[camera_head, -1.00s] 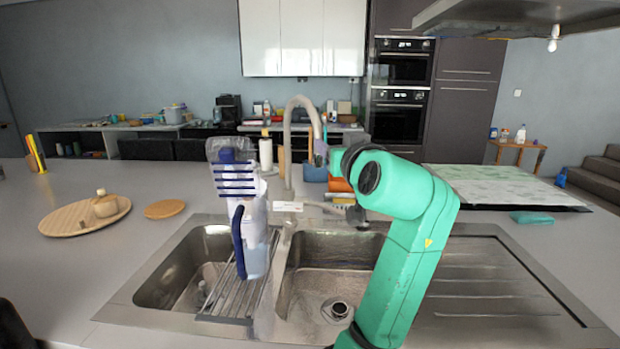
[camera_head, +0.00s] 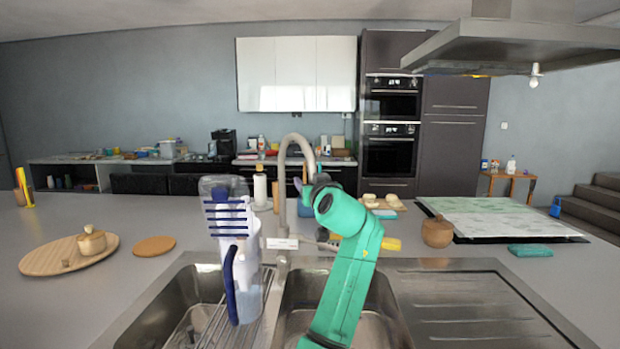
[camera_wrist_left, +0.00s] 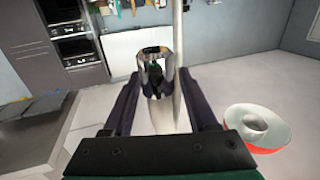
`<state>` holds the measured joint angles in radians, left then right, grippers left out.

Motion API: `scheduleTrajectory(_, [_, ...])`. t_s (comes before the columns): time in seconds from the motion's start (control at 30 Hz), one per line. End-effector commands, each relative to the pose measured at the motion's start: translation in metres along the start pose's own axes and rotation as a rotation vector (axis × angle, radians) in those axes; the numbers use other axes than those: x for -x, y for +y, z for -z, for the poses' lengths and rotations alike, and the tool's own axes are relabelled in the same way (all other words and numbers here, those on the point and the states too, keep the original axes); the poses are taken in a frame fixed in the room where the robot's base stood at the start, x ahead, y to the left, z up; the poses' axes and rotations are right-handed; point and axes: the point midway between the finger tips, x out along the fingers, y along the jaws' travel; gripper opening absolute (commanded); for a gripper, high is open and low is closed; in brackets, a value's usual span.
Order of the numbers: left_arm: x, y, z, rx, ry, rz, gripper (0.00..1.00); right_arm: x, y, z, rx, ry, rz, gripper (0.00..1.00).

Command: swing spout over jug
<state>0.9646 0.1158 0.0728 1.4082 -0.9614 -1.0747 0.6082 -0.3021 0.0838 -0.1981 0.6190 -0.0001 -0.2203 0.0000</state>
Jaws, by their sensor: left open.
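The tall grey tap spout (camera_head: 294,140) arches up behind the sink, its outlet end pointing down toward the right basin. The clear jug (camera_head: 246,290) with a blue handle stands upright on the rack between the basins, left of the tap. My left gripper (camera_head: 305,188) is at the spout's outlet end, partly hidden by my green arm. In the left wrist view, the open fingers of my gripper (camera_wrist_left: 158,84) stand on either side of the shiny spout end (camera_wrist_left: 155,66). Whether they touch it is unclear. My right gripper is not in view.
The sink has a ribbed drainer (camera_head: 455,310) at right. A round wooden board (camera_head: 50,262) lies at left, and a wooden pot (camera_head: 436,232) stands at right. A red and white round object (camera_wrist_left: 262,128) shows in the left wrist view.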

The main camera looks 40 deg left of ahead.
Motion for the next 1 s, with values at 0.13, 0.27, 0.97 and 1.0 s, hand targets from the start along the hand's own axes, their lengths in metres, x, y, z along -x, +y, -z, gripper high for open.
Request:
scheduleTrajectory(0.13, [-0.0006,-0.0001,-0.0006,0.000,0.000,0.000,0.58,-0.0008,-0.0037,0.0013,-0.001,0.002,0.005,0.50])
scheduleTrajectory(0.27, [-0.0003,-0.0001,-0.0005,0.000,0.000,0.000,0.31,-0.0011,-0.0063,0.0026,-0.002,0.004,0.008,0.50])
scheduleTrajectory(0.97, [0.0000,0.0000,-0.0004,-0.001,0.000,0.000,0.00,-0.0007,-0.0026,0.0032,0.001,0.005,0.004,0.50])
scheduleTrajectory(1.0, [0.0000,0.0000,-0.0004,-0.001,0.000,0.000,0.00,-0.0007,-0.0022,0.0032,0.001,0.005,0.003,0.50])
